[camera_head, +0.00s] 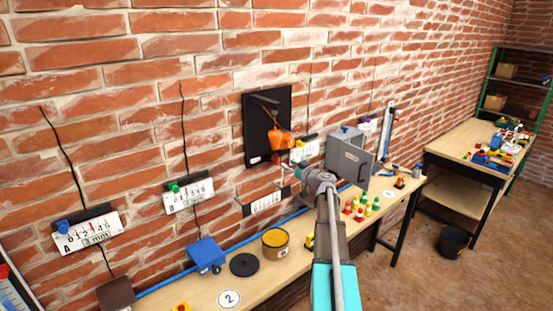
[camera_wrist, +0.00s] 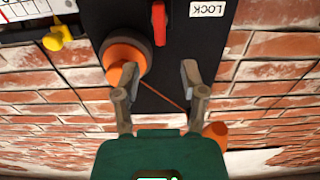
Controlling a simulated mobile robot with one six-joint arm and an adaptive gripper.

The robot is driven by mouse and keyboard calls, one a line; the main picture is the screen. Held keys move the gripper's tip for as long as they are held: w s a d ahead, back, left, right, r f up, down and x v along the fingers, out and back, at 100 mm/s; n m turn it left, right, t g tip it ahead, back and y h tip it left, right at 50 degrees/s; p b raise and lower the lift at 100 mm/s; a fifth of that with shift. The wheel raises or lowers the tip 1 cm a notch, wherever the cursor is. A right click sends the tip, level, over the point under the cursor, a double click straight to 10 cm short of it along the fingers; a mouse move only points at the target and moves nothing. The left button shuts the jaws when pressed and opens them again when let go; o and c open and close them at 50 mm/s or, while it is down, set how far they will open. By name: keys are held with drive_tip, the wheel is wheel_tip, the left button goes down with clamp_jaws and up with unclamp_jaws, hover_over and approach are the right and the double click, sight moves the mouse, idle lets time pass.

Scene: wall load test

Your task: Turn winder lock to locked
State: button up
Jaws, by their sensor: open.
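The winder sits on a black wall panel (camera_head: 258,140), which fills the middle of the wrist view (camera_wrist: 178,55). My gripper (camera_wrist: 160,72) is open and empty. Its fingers point at the panel, below the lever in the wrist view, with the left finger near or overlapping the drum's edge.
A grey box (camera_head: 348,157) with an open door is on the wall right of the panel. White scales (camera_head: 88,233) hang at left. The bench below holds a blue block (camera_head: 206,253), a yellow-filled tin (camera_head: 276,241) and several small coloured pieces.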

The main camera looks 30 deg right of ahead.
sight(278, 158)
drive_tip(key=w, duration=0.8)
drive_tip(key=shift+w+a, duration=0.15)
drive_tip(key=shift+a, duration=0.15)
clamp_jaws()
